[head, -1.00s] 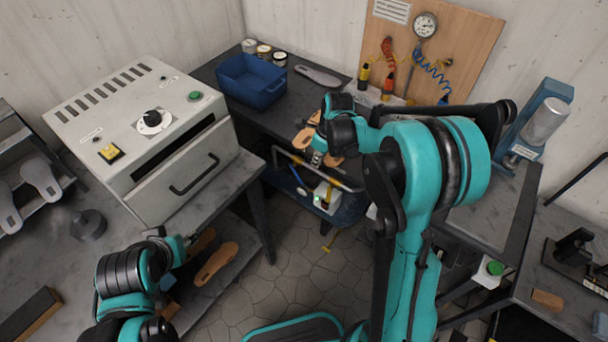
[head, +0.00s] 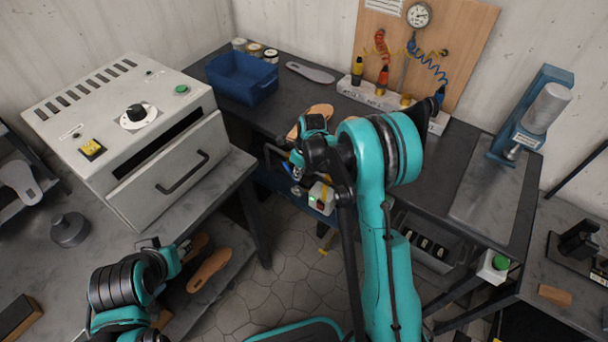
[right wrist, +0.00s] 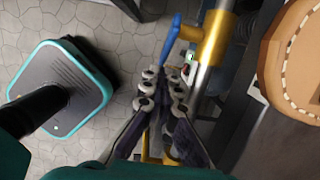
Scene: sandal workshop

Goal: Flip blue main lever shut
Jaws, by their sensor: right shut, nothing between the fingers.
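The blue lever (right wrist: 172,40) shows in the right wrist view, joined to a yellow valve body (right wrist: 214,38) on a silver pipe (right wrist: 203,78). It lies beside the pipe, roughly along it. My right gripper (right wrist: 160,78) is shut and empty, its fingertips close to the lever's lower end; I cannot tell whether they touch it. In the head view my right gripper (head: 297,182) is low by the dark bench edge, and my arm partly hides that area. My left gripper (head: 182,250) is beside a tan sole at lower left; its fingers are too small to read.
A tan stitched sole (right wrist: 295,60) is close on the right of the wrist view. A blue bin (head: 242,82) and a grey sole (head: 310,72) are on the dark bench. A pale oven (head: 135,140) stands left. Tiled floor (head: 285,265) is open below.

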